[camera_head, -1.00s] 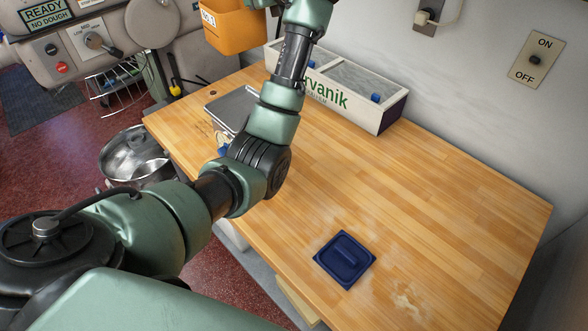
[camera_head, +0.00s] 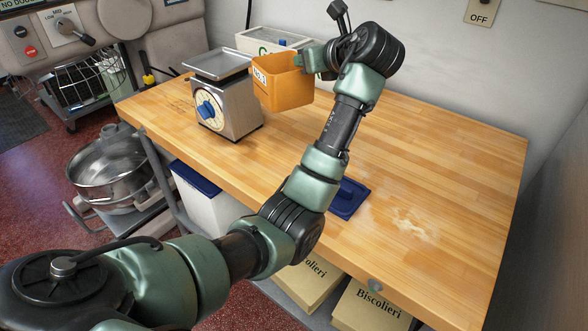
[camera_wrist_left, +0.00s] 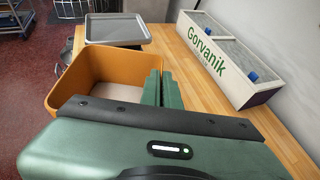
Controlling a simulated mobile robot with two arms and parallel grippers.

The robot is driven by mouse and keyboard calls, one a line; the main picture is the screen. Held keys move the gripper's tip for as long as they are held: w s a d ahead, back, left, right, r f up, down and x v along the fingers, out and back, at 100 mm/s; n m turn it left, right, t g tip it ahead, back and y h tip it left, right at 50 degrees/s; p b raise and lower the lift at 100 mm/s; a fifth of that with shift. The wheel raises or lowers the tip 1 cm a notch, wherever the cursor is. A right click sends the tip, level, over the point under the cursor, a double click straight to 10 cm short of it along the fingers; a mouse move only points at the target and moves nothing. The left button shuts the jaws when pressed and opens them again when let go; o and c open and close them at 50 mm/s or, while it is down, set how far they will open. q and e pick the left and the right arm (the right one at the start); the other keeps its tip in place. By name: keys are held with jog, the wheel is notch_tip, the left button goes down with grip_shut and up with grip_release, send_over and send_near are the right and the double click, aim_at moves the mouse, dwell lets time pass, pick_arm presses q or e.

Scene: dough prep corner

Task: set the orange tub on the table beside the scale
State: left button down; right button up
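The orange tub (camera_head: 288,92) is at the right side of the scale (camera_head: 228,108), upright, with a white label on its front. I cannot tell whether its bottom touches the table (camera_head: 440,165) or hangs just above it. My left gripper (camera_head: 308,62) is shut on the tub's right wall at the rim. In the left wrist view, the gripper's fingers (camera_wrist_left: 162,88) pinch that wall of the tub (camera_wrist_left: 85,72), which has a pale bottom inside. The scale's grey tray (camera_wrist_left: 115,28) shows beyond it. My right gripper is not in view.
A white Gorvanik box (camera_wrist_left: 232,62) stands at the back against the wall. A dark blue lid (camera_head: 346,199) lies on the table, partly behind my left arm. Flour is spilled to its right. The table's right half is otherwise clear.

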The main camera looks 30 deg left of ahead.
pick_arm(q)
jog(key=shift+w+f, duration=0.15)
jog(key=shift+f, duration=9.75)
jog(key=shift+a, duration=0.1)
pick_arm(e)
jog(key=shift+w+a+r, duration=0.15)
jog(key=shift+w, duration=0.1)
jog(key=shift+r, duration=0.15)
pick_arm(q)
jog(key=c, duration=1.7)
grip_release()
jog(key=shift+f, duration=0.1)
jog(key=v, duration=1.2)
jog(key=shift+r, duration=0.25)
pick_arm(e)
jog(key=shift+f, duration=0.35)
